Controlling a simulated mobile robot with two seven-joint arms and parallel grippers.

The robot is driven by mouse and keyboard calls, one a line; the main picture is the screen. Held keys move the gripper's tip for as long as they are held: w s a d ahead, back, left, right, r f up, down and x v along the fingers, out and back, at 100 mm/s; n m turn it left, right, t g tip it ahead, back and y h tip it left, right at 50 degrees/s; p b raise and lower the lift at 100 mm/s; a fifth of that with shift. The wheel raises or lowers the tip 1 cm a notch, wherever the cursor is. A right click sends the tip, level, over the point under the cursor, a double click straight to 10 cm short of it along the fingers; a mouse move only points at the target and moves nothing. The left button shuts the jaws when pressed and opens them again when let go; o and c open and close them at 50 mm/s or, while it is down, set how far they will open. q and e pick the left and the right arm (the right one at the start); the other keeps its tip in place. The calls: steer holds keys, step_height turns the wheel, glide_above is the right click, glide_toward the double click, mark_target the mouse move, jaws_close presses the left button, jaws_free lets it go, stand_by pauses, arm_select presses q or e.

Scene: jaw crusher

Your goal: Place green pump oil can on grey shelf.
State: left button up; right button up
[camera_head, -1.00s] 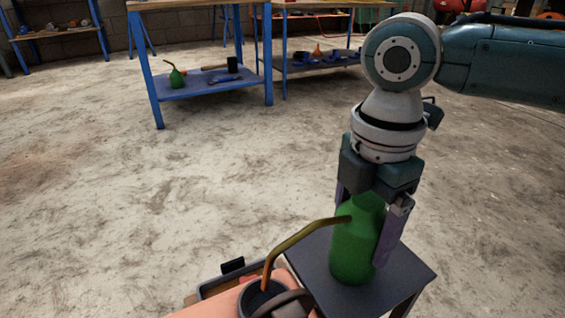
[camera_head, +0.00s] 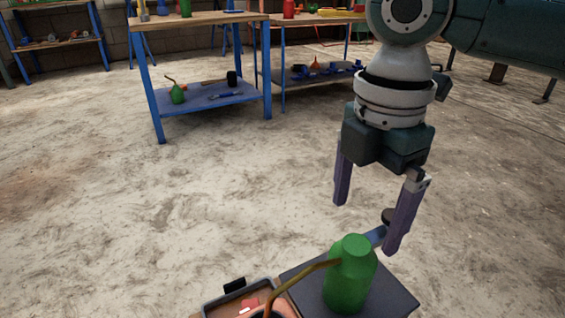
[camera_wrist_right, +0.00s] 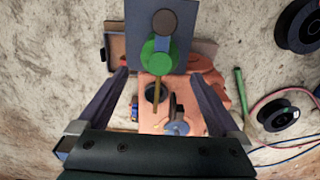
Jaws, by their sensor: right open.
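The green pump oil can (camera_head: 350,280) stands upright on the dark grey shelf (camera_head: 399,303) at the bottom of the head view. Its thin brass spout points left and down. My right gripper (camera_head: 368,226) is open and empty above and slightly right of the can, its purple fingers pointing down, clear of the can's top. In the right wrist view, the can (camera_wrist_right: 159,57) shows from above on the grey shelf (camera_wrist_right: 140,18), just ahead of the gap between the open fingertips (camera_wrist_right: 160,74). My left gripper is not in view.
A blue piece with a dark round cap (camera_head: 390,216) is beside the can. A tray (camera_head: 240,295) lies left of the shelf. The orange machine (camera_wrist_right: 190,90) shows below the can in the wrist view. A blue workbench (camera_head: 212,99) stands farther back, with open floor between.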

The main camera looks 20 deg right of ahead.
steer(key=shift+r, duration=0.6)
steer(key=shift+s+a+f, duration=0.1)
steer(key=shift+s+a, duration=0.1)
steer(key=shift+a, duration=0.15)
steer(key=s+a+f+m+t+y, duration=0.2)
steer(key=s+a+f+m+y, duration=0.15)
steer(key=s+a+m, duration=0.55)
steer(key=s+d+m+t+h, duration=0.1)
steer(key=s+d+m+h, duration=0.2)
steer(key=s+d+m, duration=0.3)
steer(key=shift+s+d+m+t, duration=0.3)
steer(key=shift+s+m, duration=0.05)
steer(key=shift+m, duration=0.75)
steer(key=shift+f, duration=0.1)
step_height(320, 180, up, 92)
steer(key=p, duration=9.2)
steer(key=shift+r+p, duration=0.25)
steer(key=shift+p, duration=0.1)
